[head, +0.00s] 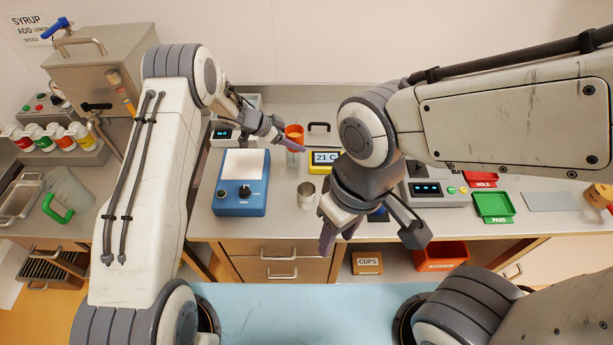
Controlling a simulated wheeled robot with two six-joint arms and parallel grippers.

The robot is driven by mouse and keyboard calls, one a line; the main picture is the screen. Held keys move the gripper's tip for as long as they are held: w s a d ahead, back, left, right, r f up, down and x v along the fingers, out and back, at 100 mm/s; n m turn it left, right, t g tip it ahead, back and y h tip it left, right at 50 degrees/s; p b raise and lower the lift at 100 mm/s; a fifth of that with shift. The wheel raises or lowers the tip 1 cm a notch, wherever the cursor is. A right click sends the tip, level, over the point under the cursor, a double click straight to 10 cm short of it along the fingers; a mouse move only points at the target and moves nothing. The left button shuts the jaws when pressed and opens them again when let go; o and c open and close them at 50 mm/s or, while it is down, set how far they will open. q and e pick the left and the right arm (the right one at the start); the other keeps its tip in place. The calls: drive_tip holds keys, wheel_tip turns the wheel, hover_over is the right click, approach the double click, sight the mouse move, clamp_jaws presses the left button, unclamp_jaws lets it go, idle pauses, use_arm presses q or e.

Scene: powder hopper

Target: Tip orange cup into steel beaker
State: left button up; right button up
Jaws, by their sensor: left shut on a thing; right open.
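The orange cup (294,130) is at the back of the bench, right of the blue scale, and looks about upright. My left gripper (290,145) is shut on it, with its purple fingers across the cup's front. A clear, glassy shape (293,160) shows just below the fingers; I cannot tell whether it is part of the cup. The steel beaker (306,197) stands upright on the bench, nearer to me and slightly right of the cup. My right gripper (372,238) is open and empty, in front of the bench's front edge, right of and nearer than the beaker.
A blue scale (240,200) with a white plate stands left of the beaker. A yellow display reading 21 C (323,160) is behind it. A grey device (435,193), red HOLD tray (483,179) and green PASS tray (493,206) are at right. A steel hopper (105,65) is at left.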

use_arm(q)
drive_tip(key=shift+w+a, duration=0.4)
drive_tip(key=shift+a, duration=0.4)
use_arm(e)
drive_tip(key=shift+w+d+r, duration=0.1)
drive_tip(key=shift+w+r, duration=0.15)
drive_tip(key=shift+r, duration=0.15)
